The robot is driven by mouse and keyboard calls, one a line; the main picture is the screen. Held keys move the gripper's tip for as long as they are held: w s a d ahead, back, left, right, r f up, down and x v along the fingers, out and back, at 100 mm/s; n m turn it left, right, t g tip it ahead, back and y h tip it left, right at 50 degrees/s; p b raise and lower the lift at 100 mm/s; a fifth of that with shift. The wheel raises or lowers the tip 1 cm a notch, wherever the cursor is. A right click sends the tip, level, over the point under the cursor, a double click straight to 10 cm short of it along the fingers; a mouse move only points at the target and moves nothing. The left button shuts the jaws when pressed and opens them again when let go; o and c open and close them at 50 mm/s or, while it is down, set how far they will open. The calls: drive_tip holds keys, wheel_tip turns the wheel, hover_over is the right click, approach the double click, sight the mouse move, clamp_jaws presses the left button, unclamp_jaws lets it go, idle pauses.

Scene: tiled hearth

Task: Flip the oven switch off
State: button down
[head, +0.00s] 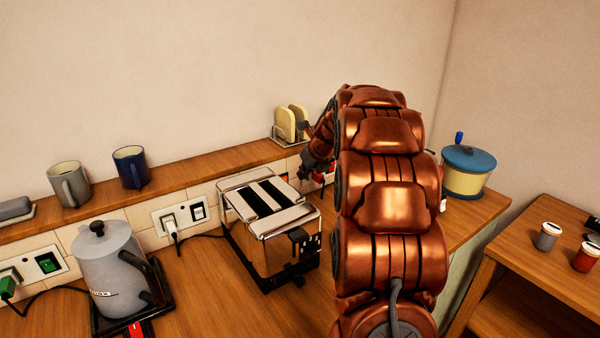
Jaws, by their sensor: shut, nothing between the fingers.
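My copper arm reaches over the counter to the wall. My dark gripper (308,170) is shut and empty, low by the tiled wall behind the toaster; its fingertips are hard to make out. Several switches sit along the wall. A green rocker (48,263) is in the left plate. A small orange-red switch (284,177) shows just left of my gripper, partly hidden by the toaster. A red plug (326,177) shows just right of it. I cannot read any label, so I cannot tell which switch is the oven's.
A chrome toaster (280,222) stands in front of my gripper. A grey kettle (110,268) is at left. Mugs (130,167) and a toast rack (290,125) stand on the ledge. A blue-lidded pot (468,172) is at right. Cords cross the counter.

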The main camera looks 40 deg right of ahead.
drive_tip(key=w+r+p+x, duration=0.1)
drive_tip(key=p+x, duration=0.1)
drive_tip(key=x, duration=0.9)
drive_tip(key=shift+w, duration=0.3)
drive_tip(key=shift+a+r, duration=0.1)
drive_tip(key=shift+r, duration=0.05)
